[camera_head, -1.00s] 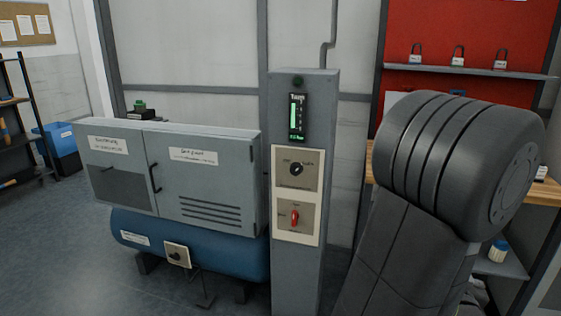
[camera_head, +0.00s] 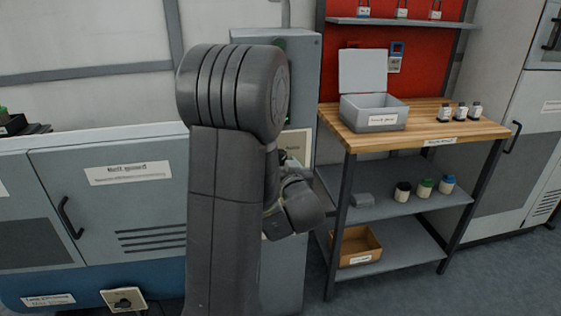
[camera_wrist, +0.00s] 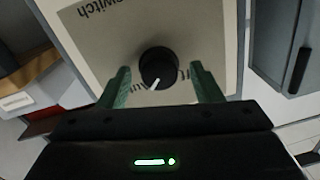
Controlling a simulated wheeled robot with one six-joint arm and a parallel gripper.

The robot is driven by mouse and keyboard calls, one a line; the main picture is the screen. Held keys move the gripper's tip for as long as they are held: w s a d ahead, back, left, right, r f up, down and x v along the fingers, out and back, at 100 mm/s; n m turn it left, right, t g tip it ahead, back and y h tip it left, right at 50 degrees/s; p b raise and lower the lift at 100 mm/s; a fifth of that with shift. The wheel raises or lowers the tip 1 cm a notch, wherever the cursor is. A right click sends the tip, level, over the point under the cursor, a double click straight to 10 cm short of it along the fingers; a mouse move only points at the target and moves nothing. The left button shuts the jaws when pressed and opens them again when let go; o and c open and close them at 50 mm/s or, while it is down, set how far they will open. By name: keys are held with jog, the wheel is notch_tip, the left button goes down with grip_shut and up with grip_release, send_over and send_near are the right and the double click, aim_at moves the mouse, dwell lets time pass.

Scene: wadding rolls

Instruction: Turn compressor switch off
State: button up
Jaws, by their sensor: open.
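A round black knob (camera_wrist: 158,68) with a white pointer sits on a cream panel (camera_wrist: 100,40) in the wrist view. My gripper (camera_wrist: 160,72) is open, with one green finger on each side of the knob. I cannot tell whether the fingers touch it. In the head view my arm covers most of the grey column (camera_head: 305,75) and its panel, with only a strip of the panel (camera_head: 298,145) showing.
A grey cabinet (camera_head: 105,215) with a black handle stands left of my arm. To the right is a wooden-topped bench (camera_head: 430,132) bearing an open grey box (camera_head: 375,115) and small bottles. Its lower shelves hold several items. Floor shows at lower right.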

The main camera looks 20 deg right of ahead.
jog(key=shift+w+d, duration=0.2)
jog(key=shift+w, duration=0.35)
jog(key=c, duration=1)
